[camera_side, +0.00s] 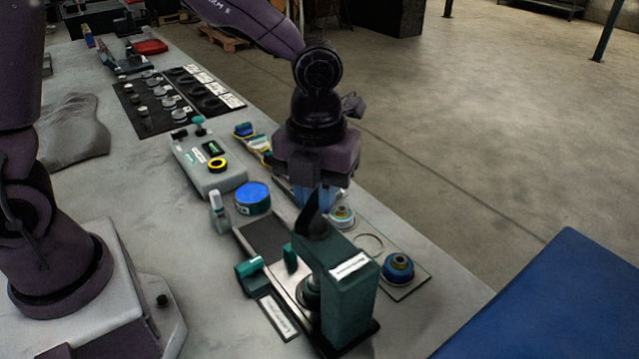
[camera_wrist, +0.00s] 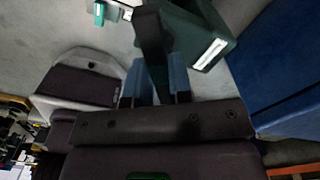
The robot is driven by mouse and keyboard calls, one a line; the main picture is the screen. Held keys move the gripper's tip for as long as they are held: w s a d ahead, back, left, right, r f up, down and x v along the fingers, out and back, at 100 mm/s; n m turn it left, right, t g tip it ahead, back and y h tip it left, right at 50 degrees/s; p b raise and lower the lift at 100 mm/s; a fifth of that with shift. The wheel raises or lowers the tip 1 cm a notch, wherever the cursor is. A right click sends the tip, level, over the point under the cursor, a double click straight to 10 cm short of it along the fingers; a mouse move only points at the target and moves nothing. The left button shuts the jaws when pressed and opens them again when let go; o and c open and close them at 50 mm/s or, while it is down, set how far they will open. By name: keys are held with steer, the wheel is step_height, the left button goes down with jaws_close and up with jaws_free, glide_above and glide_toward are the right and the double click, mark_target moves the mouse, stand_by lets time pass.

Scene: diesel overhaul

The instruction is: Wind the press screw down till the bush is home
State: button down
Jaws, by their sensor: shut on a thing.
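The green press (camera_side: 348,300) stands at the front of the bench, and its body also shows at the top of the wrist view (camera_wrist: 200,25). A dark handle (camera_side: 309,222) rises from the press top; in the wrist view the dark bar (camera_wrist: 148,25) runs in between my fingers. My gripper (camera_side: 315,198) is above the press with its blue fingers pointing down, and in the wrist view the fingers (camera_wrist: 154,85) are closed on the handle. A grey round part (camera_side: 309,290) shows low in the press opening. I cannot tell whether it is the bush or how deep it sits.
A plate right of the press holds a blue ringed part (camera_side: 397,268) and a pale ringed part (camera_side: 342,216). A blue tin (camera_side: 253,198), a grey box with a display (camera_side: 208,160) and a black parts mat (camera_side: 178,98) lie behind. A blue surface (camera_side: 560,305) is at right.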

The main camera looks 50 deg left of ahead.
steer(key=m, duration=0.4)
steer(key=shift+f, duration=0.1)
steer(key=c, duration=1)
jaws_free()
steer(key=shift+c, duration=0.2)
steer(key=shift+r, duration=2.75)
